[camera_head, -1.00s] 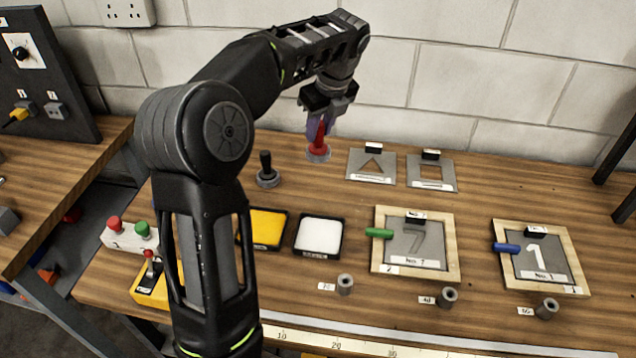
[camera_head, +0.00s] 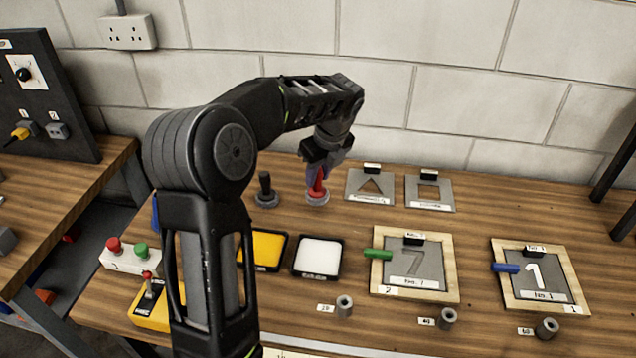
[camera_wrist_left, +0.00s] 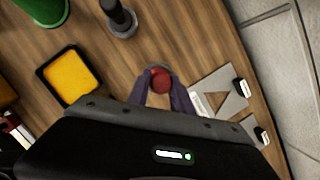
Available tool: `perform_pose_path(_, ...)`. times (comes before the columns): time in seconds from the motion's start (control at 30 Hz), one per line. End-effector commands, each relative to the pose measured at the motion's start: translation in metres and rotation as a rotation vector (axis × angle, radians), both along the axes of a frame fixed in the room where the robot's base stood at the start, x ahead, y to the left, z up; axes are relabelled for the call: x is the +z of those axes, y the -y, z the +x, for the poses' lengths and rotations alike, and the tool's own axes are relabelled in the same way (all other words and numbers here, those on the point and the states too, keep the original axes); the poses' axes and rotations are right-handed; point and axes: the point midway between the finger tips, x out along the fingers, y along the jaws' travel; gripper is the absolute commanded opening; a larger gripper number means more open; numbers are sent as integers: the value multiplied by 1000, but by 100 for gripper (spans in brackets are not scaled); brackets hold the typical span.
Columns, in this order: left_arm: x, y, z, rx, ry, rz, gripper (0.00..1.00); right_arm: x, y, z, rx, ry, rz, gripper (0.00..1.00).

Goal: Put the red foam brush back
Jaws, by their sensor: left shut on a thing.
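The red foam brush (camera_head: 318,186) stands upright with its base at a round grey holder (camera_head: 317,199) on the bench, behind the paint trays. My left gripper (camera_head: 317,178) reaches down over it and is shut on its upper part. In the left wrist view the red brush top (camera_wrist_left: 161,78) sits between the two fingers (camera_wrist_left: 163,92). The fingers and brush hide part of the holder, so I cannot tell how deep the brush sits. My right gripper is not in view.
A black-handled tool (camera_head: 265,186) stands in a holder just left. Triangle (camera_head: 358,196) and square (camera_head: 417,203) stencil plates lie to the right. Yellow (camera_head: 268,246) and white (camera_head: 318,255) trays lie in front, with framed number stencils (camera_head: 455,265) at right. The wall is close behind.

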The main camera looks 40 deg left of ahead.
Motion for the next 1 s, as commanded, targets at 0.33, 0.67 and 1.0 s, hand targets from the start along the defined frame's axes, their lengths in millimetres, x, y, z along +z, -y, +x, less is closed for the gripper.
perform_pose_path(0.33, -30, 0, 0, -1, -1, 0, 0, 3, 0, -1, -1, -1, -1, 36)
perform_pose_path(0.67, -33, 0, 0, -1, -1, 0, 30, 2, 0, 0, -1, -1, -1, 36)
perform_pose_path(1.0, -33, 0, 0, -1, -1, 0, 48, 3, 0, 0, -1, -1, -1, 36)
